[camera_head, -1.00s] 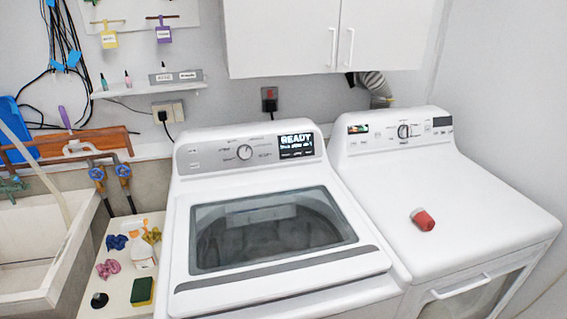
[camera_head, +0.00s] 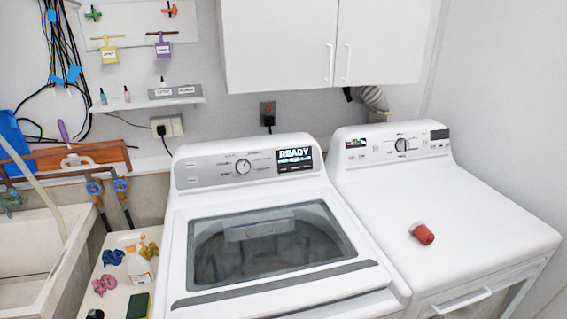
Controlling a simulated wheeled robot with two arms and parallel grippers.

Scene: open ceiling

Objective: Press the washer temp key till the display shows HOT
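The washer (camera_head: 272,284) is the white top-loader in the middle, its glass lid closed. Its grey control panel (camera_head: 215,176) at the back has a knob (camera_head: 243,166) and small markings. The display (camera_head: 294,159) on the panel's right reads READY in large letters, with a smaller line below too small to read. I cannot pick out the temp key among the tiny panel markings. Neither of my grippers is in view.
A white dryer (camera_head: 470,215) stands right of the washer, a red cup-like object (camera_head: 422,233) lying on its top. A white cabinet (camera_head: 290,45) hangs above. Left are a sink (camera_head: 40,250) and a stand (camera_head: 112,262) with a spray bottle (camera_head: 138,262) and cloths.

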